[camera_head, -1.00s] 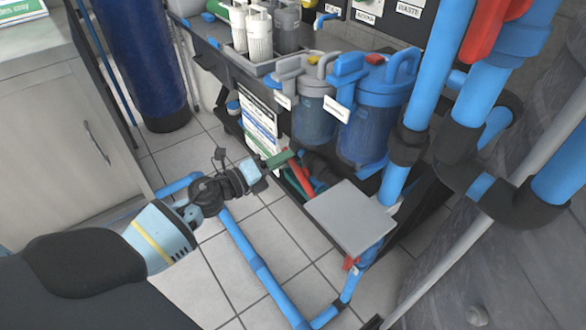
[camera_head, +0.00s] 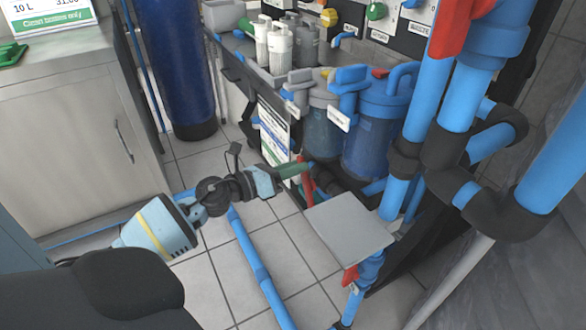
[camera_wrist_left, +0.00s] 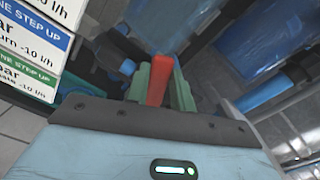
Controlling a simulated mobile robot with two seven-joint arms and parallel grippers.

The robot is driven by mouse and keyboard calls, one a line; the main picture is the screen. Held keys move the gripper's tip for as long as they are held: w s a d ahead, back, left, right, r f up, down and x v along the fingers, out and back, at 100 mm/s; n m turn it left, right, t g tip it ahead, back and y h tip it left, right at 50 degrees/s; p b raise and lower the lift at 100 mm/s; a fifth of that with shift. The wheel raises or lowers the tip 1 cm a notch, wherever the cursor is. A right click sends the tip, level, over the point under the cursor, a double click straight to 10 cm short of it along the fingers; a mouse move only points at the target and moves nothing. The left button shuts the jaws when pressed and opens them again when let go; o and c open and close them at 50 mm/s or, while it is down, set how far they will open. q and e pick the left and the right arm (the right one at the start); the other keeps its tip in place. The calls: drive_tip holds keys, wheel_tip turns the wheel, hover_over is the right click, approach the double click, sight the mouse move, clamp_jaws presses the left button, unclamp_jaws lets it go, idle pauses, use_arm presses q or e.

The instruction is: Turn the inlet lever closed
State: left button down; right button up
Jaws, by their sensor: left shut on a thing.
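The red inlet lever (camera_head: 308,190) is low on the pipework, beside the grey plate and below the blue filter housings. My left gripper (camera_head: 300,169) reaches it from the left, with its green fingers at the lever. In the left wrist view the red lever (camera_wrist_left: 158,80) stands between the two green fingers (camera_wrist_left: 160,88), which are shut on it. The lever's pivot and valve body are mostly hidden. My right gripper is in neither view now.
A grey plate (camera_head: 345,226) sits just right of the lever, with another red handle (camera_head: 350,279) below it. Blue filter housings (camera_head: 376,130) stand behind. Thick blue pipes (camera_head: 432,100) rise at the right. Tiled floor (camera_head: 205,270) is open at the left, crossed by a blue pipe (camera_head: 255,262).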

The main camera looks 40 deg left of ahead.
use_arm(q)
drive_tip(key=shift+s+d+r+m, duration=0.15)
drive_tip(key=shift+d+m, duration=0.25)
drive_tip(key=shift+m, duration=0.45)
drive_tip(key=shift+s+d+r+m, duration=0.1)
drive_tip(key=shift+d+m, duration=0.25)
drive_tip(key=shift+m, duration=0.55)
drive_tip(key=shift+s+d+r+m, duration=0.15)
drive_tip(key=shift+d+m, duration=0.25)
drive_tip(key=shift+m, duration=0.45)
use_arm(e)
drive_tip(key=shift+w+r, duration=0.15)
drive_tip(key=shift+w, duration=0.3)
use_arm(q)
drive_tip(key=shift+f, duration=0.1)
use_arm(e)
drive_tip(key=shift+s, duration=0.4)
use_arm(q)
drive_tip(key=c, duration=1.3)
unclamp_jaws()
drive_tip(key=shift+o, duration=0.5)
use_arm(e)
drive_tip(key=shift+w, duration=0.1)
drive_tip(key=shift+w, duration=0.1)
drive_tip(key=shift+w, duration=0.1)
